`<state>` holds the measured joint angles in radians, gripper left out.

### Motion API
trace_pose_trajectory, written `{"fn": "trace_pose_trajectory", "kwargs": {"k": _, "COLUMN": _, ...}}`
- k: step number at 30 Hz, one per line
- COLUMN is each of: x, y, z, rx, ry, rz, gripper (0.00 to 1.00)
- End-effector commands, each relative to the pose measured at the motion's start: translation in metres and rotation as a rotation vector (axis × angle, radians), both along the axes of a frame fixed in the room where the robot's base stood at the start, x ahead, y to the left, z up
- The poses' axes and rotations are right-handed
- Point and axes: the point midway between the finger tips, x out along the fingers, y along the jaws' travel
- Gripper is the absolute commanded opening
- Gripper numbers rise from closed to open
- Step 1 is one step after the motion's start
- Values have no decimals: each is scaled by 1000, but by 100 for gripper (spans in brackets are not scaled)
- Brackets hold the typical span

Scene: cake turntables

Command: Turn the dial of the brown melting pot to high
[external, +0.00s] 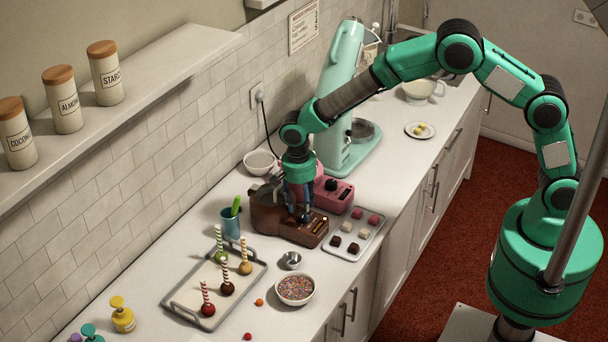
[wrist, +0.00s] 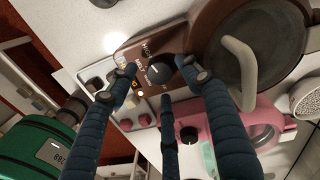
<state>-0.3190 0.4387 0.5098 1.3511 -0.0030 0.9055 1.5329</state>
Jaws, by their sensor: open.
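The brown melting pot (external: 283,219) stands on the white counter, with its control panel to the front right. In the wrist view, the brown pot's panel carries a black dial (wrist: 159,72) with a light pointer mark. Small white labels surround the dial; I cannot clearly read which one it points to. My gripper (external: 304,214) is over this panel, pointing down. In the wrist view, my open gripper (wrist: 160,82) has its three dark fingers spread around the dial, apart from it as far as I can see. In the external view the fingers hide the dial.
A pink melting pot (external: 338,194) with its own dial (wrist: 189,135) stands close behind. A tray of sweets (external: 340,248) lies to the right. A small metal cup (external: 292,261), a bowl of sprinkles (external: 295,290) and a cake-pop tray (external: 184,311) are in front.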

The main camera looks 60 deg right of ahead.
Motion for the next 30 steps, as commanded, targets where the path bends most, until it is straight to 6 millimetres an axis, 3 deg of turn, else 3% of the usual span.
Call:
{"fn": "trace_pose_trajectory", "kwargs": {"k": 13, "x": 3, "y": 1, "z": 49, "rx": 0, "ry": -1, "rz": 0, "gripper": 50}}
{"fn": "trace_pose_trajectory", "kwargs": {"k": 30, "x": 3, "y": 1, "z": 55, "rx": 0, "ry": 0, "rz": 0, "gripper": 50}}
